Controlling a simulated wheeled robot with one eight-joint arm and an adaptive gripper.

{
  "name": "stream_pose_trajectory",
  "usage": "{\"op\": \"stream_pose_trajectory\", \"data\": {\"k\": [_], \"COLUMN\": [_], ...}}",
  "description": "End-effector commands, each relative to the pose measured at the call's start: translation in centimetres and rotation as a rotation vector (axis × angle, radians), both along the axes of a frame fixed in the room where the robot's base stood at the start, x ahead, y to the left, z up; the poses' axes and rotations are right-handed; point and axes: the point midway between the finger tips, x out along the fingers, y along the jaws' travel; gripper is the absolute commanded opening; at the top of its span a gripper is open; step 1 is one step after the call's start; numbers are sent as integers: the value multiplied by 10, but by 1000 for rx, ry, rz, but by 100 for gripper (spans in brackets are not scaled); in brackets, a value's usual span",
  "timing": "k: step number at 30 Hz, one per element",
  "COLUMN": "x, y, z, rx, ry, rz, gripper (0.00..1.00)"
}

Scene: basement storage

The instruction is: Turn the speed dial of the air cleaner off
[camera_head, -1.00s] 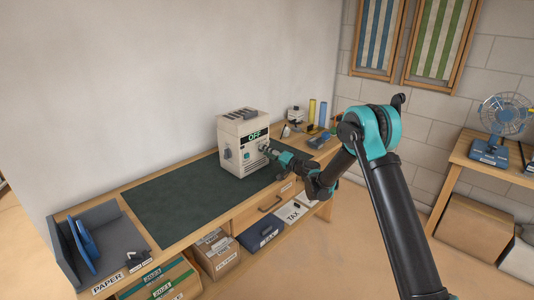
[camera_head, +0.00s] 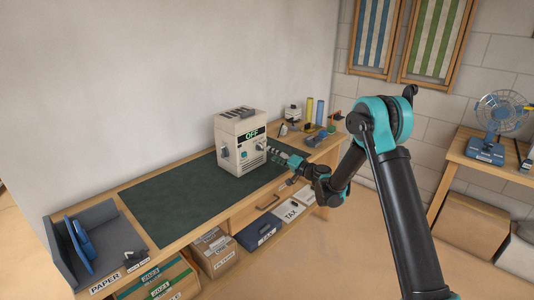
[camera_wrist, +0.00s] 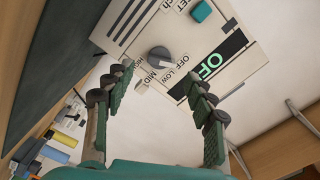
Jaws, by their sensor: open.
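The air cleaner (camera_head: 238,151) is a cream box on the dark mat. Its green display (camera_head: 252,133) reads OFF. The wrist view shows the grey speed dial (camera_wrist: 159,59), with OFF, LOW, MID and HIGH printed around it. I cannot clearly tell where its pointer sits. My gripper (camera_wrist: 158,76) is open, one finger on each side of the dial in that view. The fingers look empty and a little apart from the panel. In the head view my gripper (camera_head: 273,154) is just right of the cleaner's front. One finger partly hides the display in the wrist view.
The cleaner stands on a wooden bench with a dark green mat (camera_head: 165,205). A grey tray (camera_head: 118,235) is at the left end. Small tools and yellow and blue cylinders (camera_head: 314,112) stand at the right. A blue fan (camera_head: 490,130) is on another table.

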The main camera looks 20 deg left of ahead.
Motion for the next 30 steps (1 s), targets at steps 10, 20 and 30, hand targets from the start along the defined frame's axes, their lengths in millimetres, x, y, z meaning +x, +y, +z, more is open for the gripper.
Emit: {"op": "stream_pose_trajectory", "data": {"k": [10,20,30], "x": [-20,-22,-32], "y": [-48,-53,-81], "z": [0,0,16], "rx": [0,0,-87], "ry": [0,0,-10], "rz": [0,0,-3], "gripper": [55,55,55]}}
